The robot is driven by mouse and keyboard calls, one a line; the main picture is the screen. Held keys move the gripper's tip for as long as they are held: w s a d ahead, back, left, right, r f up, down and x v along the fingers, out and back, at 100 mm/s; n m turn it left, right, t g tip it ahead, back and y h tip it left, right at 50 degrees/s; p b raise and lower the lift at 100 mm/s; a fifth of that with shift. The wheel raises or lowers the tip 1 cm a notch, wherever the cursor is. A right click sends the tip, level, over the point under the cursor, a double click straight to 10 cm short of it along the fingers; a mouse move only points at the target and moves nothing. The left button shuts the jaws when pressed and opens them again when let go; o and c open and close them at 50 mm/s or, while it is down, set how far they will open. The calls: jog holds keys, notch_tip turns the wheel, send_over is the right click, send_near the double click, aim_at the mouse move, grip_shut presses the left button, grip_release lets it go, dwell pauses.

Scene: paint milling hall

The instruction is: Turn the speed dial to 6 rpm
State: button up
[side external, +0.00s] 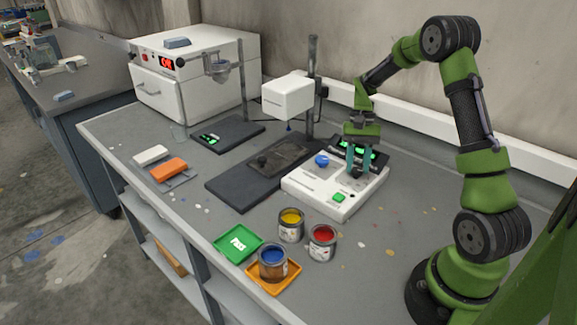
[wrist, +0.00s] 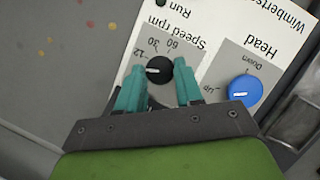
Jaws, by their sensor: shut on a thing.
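The speed dial is a black round knob (wrist: 160,70) on the white control box (side external: 315,197), under the label "Speed rpm". It also shows small and dark in the side external view (side external: 356,173). My gripper (wrist: 160,78) has its two teal fingers on either side of the knob, shut on it; it reaches down from above in the side view (side external: 361,165). The white pointer mark faces left in the wrist view, near and slightly below the printed 12. The marks 30 and 60 show too; the left finger covers the scale beyond 12.
A blue head knob (wrist: 244,90) marked Up and Down sits beside the dial. A green button (side external: 338,198) is on the box front. Yellow (side external: 291,225), red (side external: 322,242) and blue (side external: 272,263) paint cans stand in front. A mixer post (side external: 311,90) rises behind left.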

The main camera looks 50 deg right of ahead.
jog(key=shift+w+n+h, duration=0.1)
jog(key=shift+n+h, duration=0.2)
jog(key=shift+n, duration=0.8)
jog(key=shift+g, duration=0.3)
jog(key=o, duration=1)
jog(key=shift+o, duration=0.2)
jog(key=v, duration=1.7)
jog(key=shift+a, duration=0.1)
